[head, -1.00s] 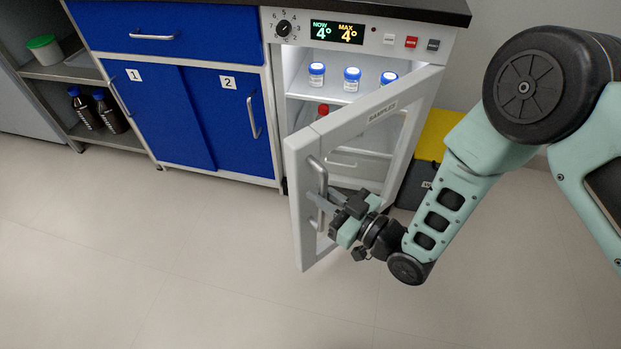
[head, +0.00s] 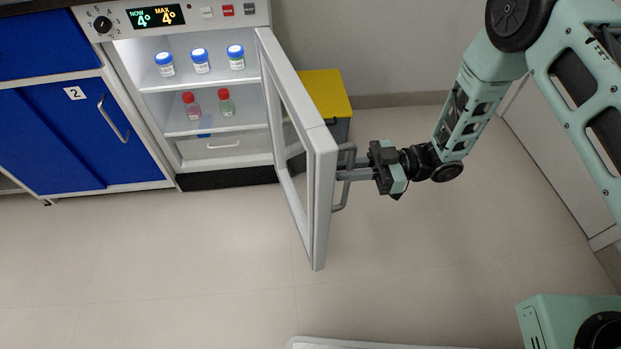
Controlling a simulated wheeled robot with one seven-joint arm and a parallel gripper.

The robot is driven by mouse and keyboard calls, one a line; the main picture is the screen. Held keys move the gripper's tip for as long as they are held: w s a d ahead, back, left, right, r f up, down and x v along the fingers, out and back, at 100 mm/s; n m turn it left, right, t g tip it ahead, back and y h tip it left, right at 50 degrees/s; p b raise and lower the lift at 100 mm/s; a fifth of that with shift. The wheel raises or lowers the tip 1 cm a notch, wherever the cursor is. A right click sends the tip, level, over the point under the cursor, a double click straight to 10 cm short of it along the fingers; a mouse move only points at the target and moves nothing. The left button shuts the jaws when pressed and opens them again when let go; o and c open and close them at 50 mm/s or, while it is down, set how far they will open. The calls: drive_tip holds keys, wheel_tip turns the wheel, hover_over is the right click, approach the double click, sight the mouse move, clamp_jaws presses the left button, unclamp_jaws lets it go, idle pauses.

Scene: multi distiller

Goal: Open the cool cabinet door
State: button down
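The cool cabinet (head: 145,48) stands at the upper left in the head view, its lit inside in plain sight. Its white-framed door (head: 318,190) is swung wide open, standing out from the cabinet's right side. The grey bar handle (head: 341,200) is on the door's outer face, turned to the right. My gripper (head: 346,168) is at the handle, to the right of the door, with its fingers pointing left at the upper and middle part of the bar. The fingers and bar overlap, so I cannot tell whether they clamp it.
Blue-capped jars (head: 201,61) and two small bottles (head: 208,105) stand on the cabinet shelves. A yellow-topped bin (head: 325,95) is behind the door, by the wall. Blue cupboards (head: 60,140) are at left. The floor in front is clear.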

drive_tip(key=w+d, duration=0.3)
drive_tip(key=d, duration=0.2)
drive_tip(key=shift+w+d, duration=0.15)
drive_tip(key=shift+w, duration=0.2)
drive_tip(key=c, duration=1.5)
unclamp_jaws()
drive_tip(key=shift+w, duration=0.1)
drive_tip(key=v, duration=1.7)
drive_tip(key=shift+d+p, duration=0.2)
drive_tip(key=shift+p, duration=0.2)
